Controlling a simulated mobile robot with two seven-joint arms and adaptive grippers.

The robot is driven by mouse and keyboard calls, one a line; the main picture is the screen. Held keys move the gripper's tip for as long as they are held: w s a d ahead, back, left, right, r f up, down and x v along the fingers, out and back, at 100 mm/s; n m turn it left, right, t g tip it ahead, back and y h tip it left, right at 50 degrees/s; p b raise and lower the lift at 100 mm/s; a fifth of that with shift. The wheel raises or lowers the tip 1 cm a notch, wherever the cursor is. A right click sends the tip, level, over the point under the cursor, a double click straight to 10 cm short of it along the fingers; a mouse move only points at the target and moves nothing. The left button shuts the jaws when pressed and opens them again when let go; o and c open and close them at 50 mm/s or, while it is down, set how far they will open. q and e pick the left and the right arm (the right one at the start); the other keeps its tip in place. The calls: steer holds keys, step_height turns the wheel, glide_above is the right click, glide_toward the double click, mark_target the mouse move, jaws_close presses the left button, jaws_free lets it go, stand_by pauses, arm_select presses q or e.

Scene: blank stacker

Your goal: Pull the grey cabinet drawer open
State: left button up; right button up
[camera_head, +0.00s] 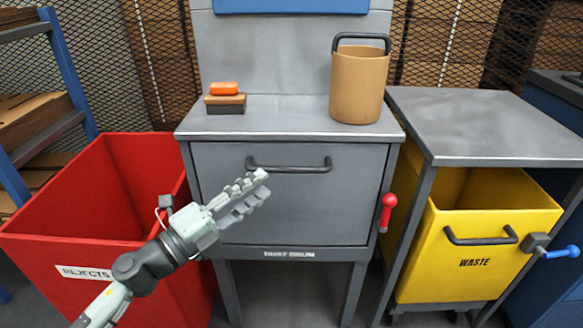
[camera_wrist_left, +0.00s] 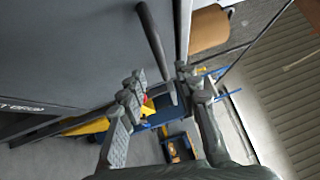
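The grey cabinet drawer (camera_head: 300,208) has a flat front and looks shut, under a grey top. Its dark bar handle (camera_head: 290,168) runs across the upper front. My left gripper (camera_head: 264,184) is in front of the drawer, with its fingertips just below the handle's left part in the head view. In the left wrist view, the gripper (camera_wrist_left: 161,73) has its fingers apart and nothing held between them. The handle (camera_wrist_left: 152,38) shows there ahead of the fingertips, its far end lined up with the gap; I cannot tell if they touch. My right gripper is not in view.
A red rejects bin (camera_head: 90,190) stands left of the cabinet. A yellow waste bin (camera_head: 485,225) stands right under a grey table (camera_head: 480,125). A brown bucket (camera_head: 357,85) and a brush-like block (camera_head: 225,103) with an orange piece (camera_head: 224,88) rest on the cabinet. A red lever (camera_head: 387,210) is at its right side.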

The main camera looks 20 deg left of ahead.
mark_target(282, 171)
arm_select(q)
steer(key=shift+w+d+r+m+h, duration=0.15)
steer(key=shift+w+d+m+h, duration=0.05)
steer(key=shift+d+m+h, duration=0.15)
steer(key=p+x, duration=0.2)
steer(key=x, duration=0.4)
steer(key=shift+w+d, duration=0.3)
steer(key=shift+w, duration=0.2)
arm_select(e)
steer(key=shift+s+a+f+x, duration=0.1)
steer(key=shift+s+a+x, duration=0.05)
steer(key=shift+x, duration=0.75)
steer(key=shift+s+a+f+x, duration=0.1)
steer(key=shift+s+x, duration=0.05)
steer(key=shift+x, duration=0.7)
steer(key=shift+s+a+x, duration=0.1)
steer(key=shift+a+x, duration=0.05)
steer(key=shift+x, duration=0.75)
arm_select(q)
jaws_close()
